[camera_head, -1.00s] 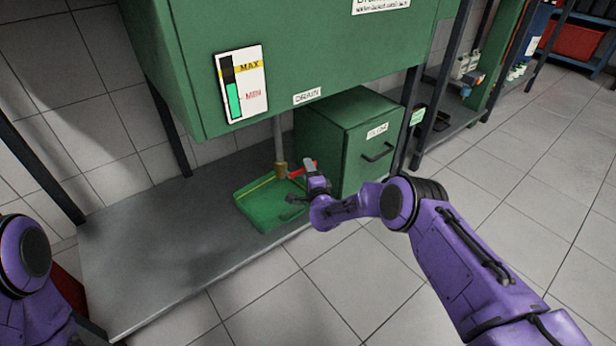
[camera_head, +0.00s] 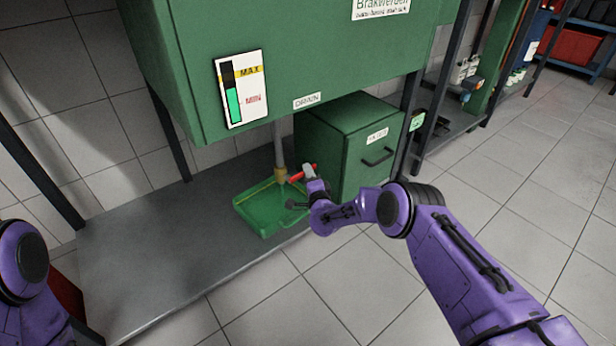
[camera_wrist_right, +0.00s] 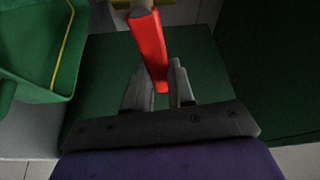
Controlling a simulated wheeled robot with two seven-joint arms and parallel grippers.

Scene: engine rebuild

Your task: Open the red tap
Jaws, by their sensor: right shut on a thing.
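The red tap handle (camera_head: 297,175) sticks out to the right from a brass fitting (camera_head: 281,173) at the foot of the grey drain pipe. My right gripper (camera_head: 309,172) is at the outer end of the handle. In the right wrist view the red handle (camera_wrist_right: 149,52) reaches down between the two fingers of the gripper (camera_wrist_right: 160,75), and its end sits in the jaws. A green tray (camera_head: 262,231) stands below the tap on the shelf. My left gripper is out of view; only part of that arm shows at the left edge.
The green tank (camera_head: 300,55) with a MIN/MAX gauge (camera_head: 241,88) hangs above. A green cabinet (camera_head: 352,165) stands close to the right of the tap. The grey shelf (camera_head: 150,260) is clear left of the tray.

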